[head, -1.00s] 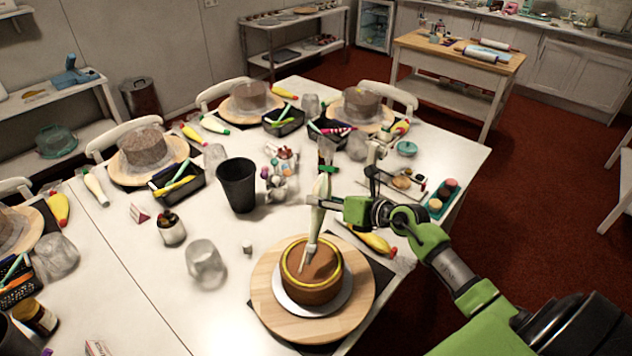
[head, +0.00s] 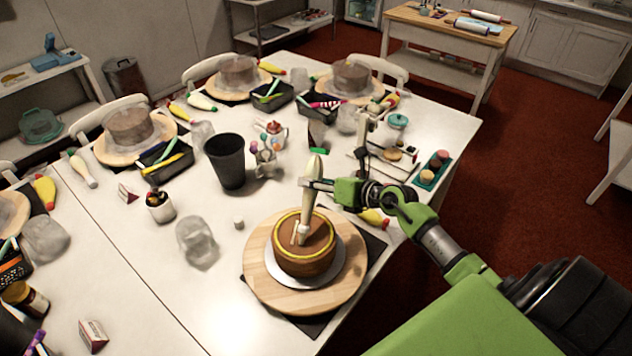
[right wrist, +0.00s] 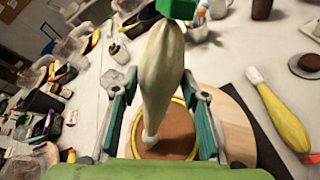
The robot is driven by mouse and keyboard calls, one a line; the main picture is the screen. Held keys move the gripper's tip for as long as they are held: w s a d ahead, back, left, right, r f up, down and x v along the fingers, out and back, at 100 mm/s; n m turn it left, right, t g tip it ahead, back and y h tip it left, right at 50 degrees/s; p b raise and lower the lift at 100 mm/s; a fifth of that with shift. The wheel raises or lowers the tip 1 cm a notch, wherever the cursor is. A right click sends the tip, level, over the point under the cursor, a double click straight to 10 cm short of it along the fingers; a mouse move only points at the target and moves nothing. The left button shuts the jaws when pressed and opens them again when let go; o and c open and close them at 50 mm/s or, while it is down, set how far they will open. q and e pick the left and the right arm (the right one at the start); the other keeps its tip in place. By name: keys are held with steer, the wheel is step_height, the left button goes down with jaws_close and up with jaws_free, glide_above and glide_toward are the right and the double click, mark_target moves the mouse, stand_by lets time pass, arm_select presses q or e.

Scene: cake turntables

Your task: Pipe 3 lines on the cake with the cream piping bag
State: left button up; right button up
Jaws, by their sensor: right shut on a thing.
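The brown cake (head: 305,262) with a yellow ring around its top edge stands on a white board on a wooden turntable (head: 262,285). My right gripper (head: 312,184) is shut on the cream piping bag (head: 308,208). The bag hangs tip down over the cake top, its green end up. In the right wrist view the bag (right wrist: 160,75) sits between the fingers and its pale tip is over the brown top (right wrist: 172,135). A pale streak shows by the tip; I cannot tell whether the tip touches the cake. My left gripper is not in view.
Other cakes stand farther back.

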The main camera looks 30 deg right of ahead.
steer(key=c, duration=0.5)
steer(key=shift+o, duration=0.2)
steer(key=shift+w+d, duration=0.1)
steer(key=shift+w, duration=0.05)
steer(key=shift+w+d+b, duration=1.35)
steer(key=shift+w+b, duration=0.2)
steer(key=shift+w+d+b, duration=1.35)
steer(key=shift+w+b, duration=0.2)
steer(key=shift+b, duration=0.05)
steer(key=o, duration=0.4)
